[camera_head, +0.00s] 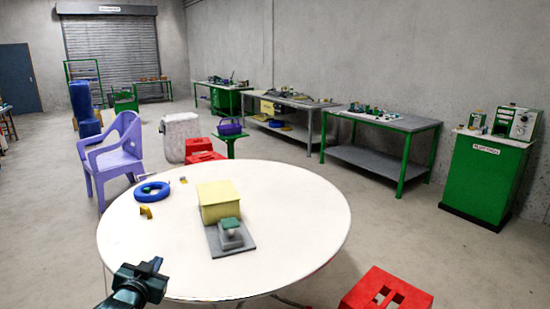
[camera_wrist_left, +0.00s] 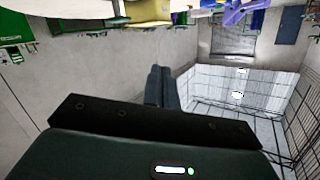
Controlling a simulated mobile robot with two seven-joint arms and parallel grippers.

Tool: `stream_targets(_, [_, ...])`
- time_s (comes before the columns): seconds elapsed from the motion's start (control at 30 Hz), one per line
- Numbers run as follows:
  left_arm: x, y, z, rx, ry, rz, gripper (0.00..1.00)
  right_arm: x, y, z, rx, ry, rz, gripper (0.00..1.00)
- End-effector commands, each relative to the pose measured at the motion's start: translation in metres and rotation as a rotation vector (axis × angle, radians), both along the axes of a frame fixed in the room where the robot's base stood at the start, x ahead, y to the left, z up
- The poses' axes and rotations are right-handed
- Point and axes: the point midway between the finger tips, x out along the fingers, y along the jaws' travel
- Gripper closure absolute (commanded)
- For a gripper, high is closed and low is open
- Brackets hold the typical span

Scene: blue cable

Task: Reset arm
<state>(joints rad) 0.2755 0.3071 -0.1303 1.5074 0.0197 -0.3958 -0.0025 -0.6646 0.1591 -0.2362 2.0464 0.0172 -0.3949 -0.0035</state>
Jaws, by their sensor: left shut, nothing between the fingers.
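My left gripper (camera_head: 154,266) shows at the lower left of the head view, over the near left edge of the round white table (camera_head: 290,190). It is shut and empty. In the left wrist view its fingers (camera_wrist_left: 161,80) are together, with nothing between them. A coiled blue cable (camera_head: 152,191) lies on the left part of the table, apart from the gripper. My right gripper is in neither view.
A yellow box (camera_head: 218,200) and a grey device with a green top (camera_head: 231,235) stand mid-table. A small yellow piece (camera_head: 146,212) lies near the cable. A purple chair (camera_head: 112,160) stands behind left, a red stool (camera_head: 385,291) front right. The table's right side is clear.

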Motion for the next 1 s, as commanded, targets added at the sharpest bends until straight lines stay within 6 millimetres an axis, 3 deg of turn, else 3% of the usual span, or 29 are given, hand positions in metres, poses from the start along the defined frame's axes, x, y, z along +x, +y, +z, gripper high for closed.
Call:
stream_targets(0.03, [-0.021,-0.015,-0.025,-0.011,0.037,-0.023,1.0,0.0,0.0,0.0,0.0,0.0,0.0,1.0])
stream_targets(0.1, [-0.052,-0.034,-0.055,-0.029,0.084,-0.052,1.0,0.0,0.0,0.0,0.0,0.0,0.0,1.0])
stream_targets(0.17, [-0.083,-0.052,-0.08,-0.051,0.129,-0.078,1.0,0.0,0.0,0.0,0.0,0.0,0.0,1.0])
stream_targets(0.3, [-0.169,-0.094,-0.128,-0.118,0.24,-0.132,1.0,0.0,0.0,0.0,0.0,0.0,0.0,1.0])
stream_targets(0.4, [-0.229,-0.119,-0.147,-0.173,0.313,-0.156,1.0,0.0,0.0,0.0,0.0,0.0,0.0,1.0])
stream_targets(0.53, [-0.288,-0.141,-0.156,-0.232,0.384,-0.17,1.0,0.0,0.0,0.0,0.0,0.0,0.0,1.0])
stream_targets(0.7, [-0.326,-0.153,-0.156,-0.273,0.43,-0.173,1.0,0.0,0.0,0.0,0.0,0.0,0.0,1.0])
stream_targets(1.0, [-0.33,-0.155,-0.156,-0.278,0.435,-0.173,1.0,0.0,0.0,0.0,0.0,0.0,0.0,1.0])
